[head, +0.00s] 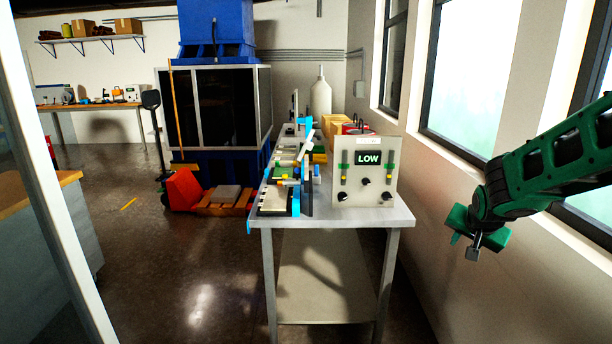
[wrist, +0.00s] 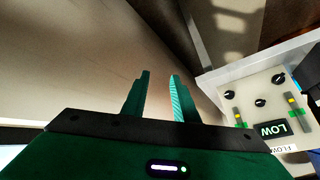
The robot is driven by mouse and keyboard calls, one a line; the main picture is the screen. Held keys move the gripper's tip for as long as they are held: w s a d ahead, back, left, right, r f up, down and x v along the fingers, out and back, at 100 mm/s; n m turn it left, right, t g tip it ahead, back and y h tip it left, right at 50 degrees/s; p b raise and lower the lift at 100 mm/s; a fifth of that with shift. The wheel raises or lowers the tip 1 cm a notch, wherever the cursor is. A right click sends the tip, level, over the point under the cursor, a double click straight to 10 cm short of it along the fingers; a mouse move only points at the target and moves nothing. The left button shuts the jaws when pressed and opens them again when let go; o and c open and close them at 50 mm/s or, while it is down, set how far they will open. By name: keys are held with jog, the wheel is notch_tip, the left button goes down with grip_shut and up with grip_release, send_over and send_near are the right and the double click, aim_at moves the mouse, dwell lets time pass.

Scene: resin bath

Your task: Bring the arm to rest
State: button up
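My green arm (head: 545,165) reaches in from the right edge of the head view, in front of the windows and to the right of the bench. Its end hangs in the air, apart from the bench and the control panel. In the wrist view my gripper (wrist: 160,75) shows two teal fingers with a clear gap between them and nothing held. The white control panel (head: 366,180) with a LOW display stands on the near end of the bench. It also shows, upside down, at the right of the wrist view (wrist: 240,98).
The metal bench (head: 385,216) holds several small coloured fixtures (head: 285,175) left of the panel. The window wall (head: 440,165) is close to my arm. A blue machine (head: 215,30) and a red pallet jack (head: 185,188) stand behind. Dark floor (head: 180,270) is clear left of the bench.

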jog(key=s+r+n+g+y, duration=0.1)
jog(key=s+g, duration=0.6)
jog(key=s, duration=3)
jog(key=shift+s+a+n+y, duration=0.4)
jog(key=shift+n+y, duration=0.3)
jog(key=shift+y, duration=0.4)
jog(key=shift+w+f, duration=0.25)
jog(key=shift+w, duration=0.4)
